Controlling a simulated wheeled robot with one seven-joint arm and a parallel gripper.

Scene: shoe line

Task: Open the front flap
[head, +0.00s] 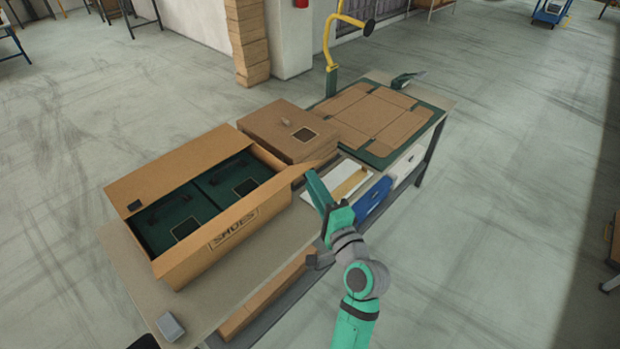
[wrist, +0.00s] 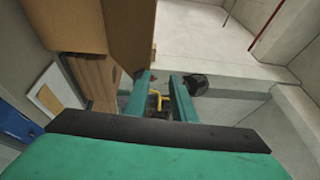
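An open brown cardboard carton (head: 193,260) marked SHOES stands on the table, with two dark green boxes (head: 217,181) side by side inside. A cardboard flap (head: 311,165) sticks out at its right end, close to my gripper. Which flap counts as the front one I cannot tell. My gripper (head: 318,190) is just right of the carton, near that flap. In the wrist view, my gripper (wrist: 161,92) has its two fingers apart with a gap between them. A cardboard panel (wrist: 129,35) rises just beyond and left of the fingertips; contact is unclear.
A closed brown box (head: 287,128) stands behind the carton. A flat cardboard blank (head: 371,118) lies on a green mat at the table's far end, near a yellow post (head: 330,45). White and blue items (head: 373,196) sit along the right side. A small grey device (head: 171,327) is at the near corner.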

